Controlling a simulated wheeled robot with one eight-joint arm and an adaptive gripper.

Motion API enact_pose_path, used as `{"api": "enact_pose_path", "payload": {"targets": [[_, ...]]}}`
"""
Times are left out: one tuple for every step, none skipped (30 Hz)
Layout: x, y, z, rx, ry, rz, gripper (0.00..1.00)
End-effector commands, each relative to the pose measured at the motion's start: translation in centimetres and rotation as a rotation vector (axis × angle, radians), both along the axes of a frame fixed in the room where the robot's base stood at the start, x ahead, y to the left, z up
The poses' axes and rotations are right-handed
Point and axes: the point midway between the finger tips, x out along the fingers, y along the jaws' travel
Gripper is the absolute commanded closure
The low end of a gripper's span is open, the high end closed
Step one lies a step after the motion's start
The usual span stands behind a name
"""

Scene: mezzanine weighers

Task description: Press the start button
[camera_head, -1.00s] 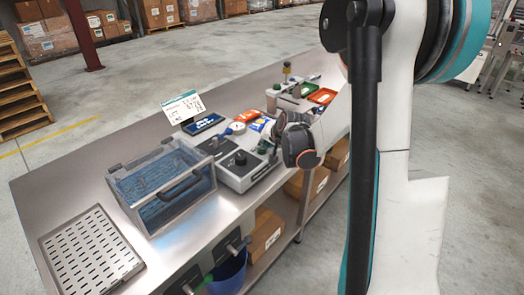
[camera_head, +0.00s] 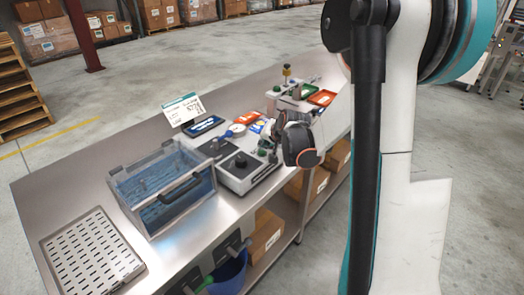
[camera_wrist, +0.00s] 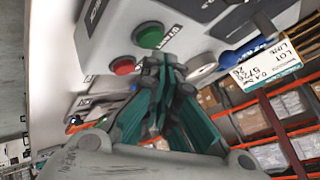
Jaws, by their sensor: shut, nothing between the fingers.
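The green button (camera_wrist: 149,36) sits on the light panel of a machine in the wrist view, with a label beside it. A red button (camera_wrist: 122,65) is next to it, lower left. My gripper (camera_wrist: 162,62) is shut and empty. Its fingertips lie close to the green button, just below it in the wrist view; I cannot tell whether they touch it. In the head view my gripper (camera_head: 271,151) is at the machine's right end, partly hidden by my wrist.
A clear-lidded blue bin (camera_head: 163,190) and a slotted tray (camera_head: 92,250) are on the bench (camera_head: 60,185) at left. A sign (camera_head: 184,109), small packets and an orange tray (camera_head: 322,98) are behind and to the right. Boxes and a blue bucket (camera_head: 229,274) are below.

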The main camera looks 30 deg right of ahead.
Motion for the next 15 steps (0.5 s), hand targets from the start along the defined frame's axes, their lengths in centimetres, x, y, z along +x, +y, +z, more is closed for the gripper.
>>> {"api": "enact_pose_path", "payload": {"targets": [[0.0, 0.01, 0.19, 0.0, 0.0, 0.0, 1.0], [0.01, 0.0, 0.19, 0.0, 0.0, 0.0, 1.0], [0.0, 0.0, 0.17, 0.0, 0.0, 0.0, 1.0], [0.01, 0.0, 0.15, 0.0, 0.0, 0.0, 1.0], [0.01, 0.01, 0.14, 0.0, 0.0, 0.0, 1.0], [0.0, 0.0, 0.13, 0.0, 0.0, 0.0, 1.0], [0.0, 0.0, 0.13, 0.0, 0.0, 0.0, 1.0], [0.0, 0.0, 0.13, 0.0, 0.0, 0.0, 1.0], [0.01, 0.0, 0.15, 0.0, 0.0, 0.0, 1.0], [0.01, 0.0, 0.19, 0.0, 0.0, 0.0, 1.0], [0.01, 0.0, 0.25, 0.0, 0.0, 0.0, 1.0], [0.01, 0.0, 0.41, 0.0, 0.0, 0.0, 1.0], [0.01, 0.0, 0.57, 0.0, 0.0, 0.0, 1.0], [0.0, 0.0, 0.76, 0.0, 0.0, 0.0, 1.0], [0.0, 0.0, 1.08, 0.0, 0.0, 0.0, 1.0]]}}
